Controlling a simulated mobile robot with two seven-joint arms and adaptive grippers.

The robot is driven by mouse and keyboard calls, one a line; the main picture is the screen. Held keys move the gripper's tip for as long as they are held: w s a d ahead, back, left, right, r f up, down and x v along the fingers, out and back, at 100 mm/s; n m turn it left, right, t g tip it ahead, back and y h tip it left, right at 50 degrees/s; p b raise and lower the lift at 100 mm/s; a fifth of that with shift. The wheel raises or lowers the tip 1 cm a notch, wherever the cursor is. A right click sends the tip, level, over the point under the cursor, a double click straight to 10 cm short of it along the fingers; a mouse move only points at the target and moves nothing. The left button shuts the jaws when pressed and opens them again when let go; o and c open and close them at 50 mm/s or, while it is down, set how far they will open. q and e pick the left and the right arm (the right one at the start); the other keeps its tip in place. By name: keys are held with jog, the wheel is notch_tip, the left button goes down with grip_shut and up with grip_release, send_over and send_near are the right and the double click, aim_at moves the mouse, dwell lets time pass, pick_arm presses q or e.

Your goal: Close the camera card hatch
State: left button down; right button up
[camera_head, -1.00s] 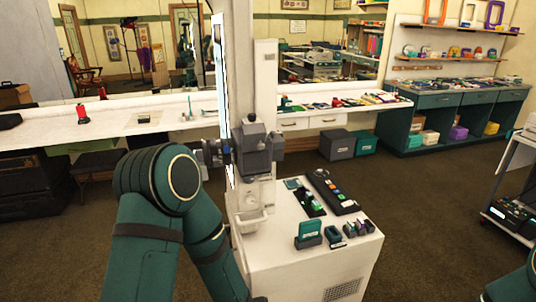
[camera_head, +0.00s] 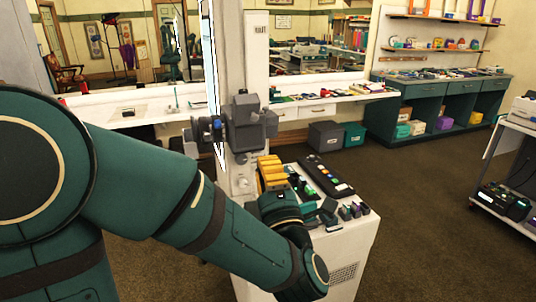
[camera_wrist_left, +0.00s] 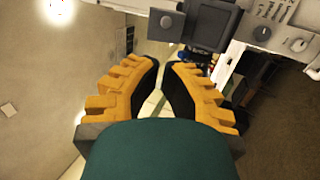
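The grey camera (camera_head: 243,124) is mounted on the white column above the white cabinet. It is blocky, with a boxy part jutting out on its right side. I cannot clearly tell its card hatch or how far it stands open. My left gripper (camera_head: 270,165), with orange fingers and dark pads, is below and slightly right of the camera, apart from it. In the left wrist view the fingers (camera_wrist_left: 163,68) are open with an empty gap between them. The camera's grey body (camera_wrist_left: 210,24) is beyond the fingertips there. My right gripper is out of view.
The white cabinet (camera_head: 350,245) bears a black control panel (camera_head: 326,175) and several small teal and purple items, close to my left wrist. A long white counter (camera_head: 335,97) and mirrors stand behind. A grey cart (camera_head: 505,203) stands at the right. Brown floor between is clear.

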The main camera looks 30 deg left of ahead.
aim_at(249, 109)
pick_arm(q)
jog(key=p+x, duration=0.2)
jog(key=x, duration=1.1)
jog(key=shift+r+g+h+p, duration=0.2)
jog(key=shift+g+h+p, duration=0.1)
jog(key=shift+p, duration=0.2)
jog(key=shift+r+p, duration=0.25)
jog(key=shift+p, duration=0.15)
